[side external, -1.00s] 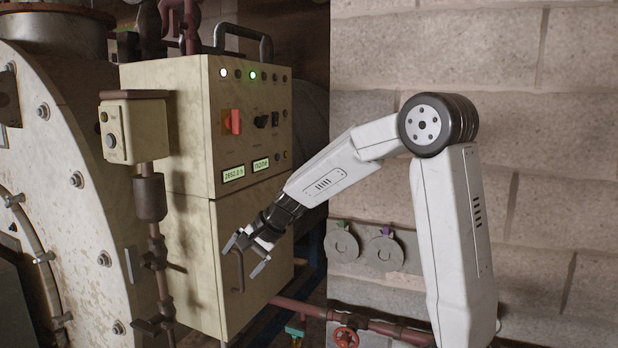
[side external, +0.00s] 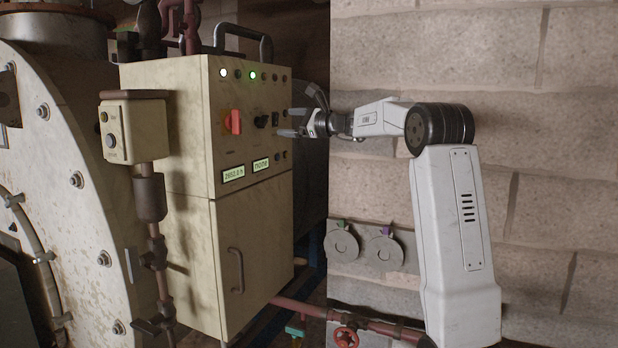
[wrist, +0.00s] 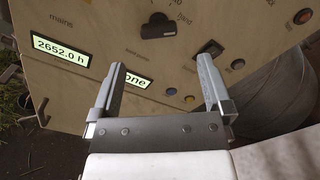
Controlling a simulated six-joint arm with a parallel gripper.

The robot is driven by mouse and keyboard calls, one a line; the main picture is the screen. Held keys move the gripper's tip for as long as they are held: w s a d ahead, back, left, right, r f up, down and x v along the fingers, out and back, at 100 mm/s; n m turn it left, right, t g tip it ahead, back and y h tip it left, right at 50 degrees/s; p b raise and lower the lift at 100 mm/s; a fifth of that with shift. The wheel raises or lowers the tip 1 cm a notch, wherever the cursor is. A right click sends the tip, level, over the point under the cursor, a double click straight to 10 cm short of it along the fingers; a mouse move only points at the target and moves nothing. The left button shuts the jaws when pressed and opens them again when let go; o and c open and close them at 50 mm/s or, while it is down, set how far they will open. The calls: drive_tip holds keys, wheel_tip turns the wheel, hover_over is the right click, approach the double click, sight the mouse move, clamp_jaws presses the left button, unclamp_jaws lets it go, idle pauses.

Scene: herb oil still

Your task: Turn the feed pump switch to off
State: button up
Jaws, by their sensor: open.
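The control panel's black rotary switch (side external: 262,121) sits right of the red switch in the side view. It also shows at the top of the wrist view (wrist: 158,27), its handle lying roughly across the picture. I take it for the feed pump switch, but the small lettering around it is too blurred to confirm. My gripper (side external: 290,122) is open and empty, level with the switch, at the panel's right side. In the wrist view my gripper's fingertips (wrist: 162,63) are spread, below the switch in the picture and apart from it.
A red switch (side external: 233,122) is on the panel's left. Two lit displays, one reading 2652.0 h (wrist: 60,48), and blue (wrist: 171,91) and yellow (wrist: 189,98) buttons sit lower.

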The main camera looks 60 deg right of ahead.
sight(267, 122)
drive_tip(key=shift+w+f, duration=0.1)
drive_tip(key=shift+w, duration=3.85)
drive_tip(key=c, duration=1.2)
drive_tip(key=shift+c, duration=0.2)
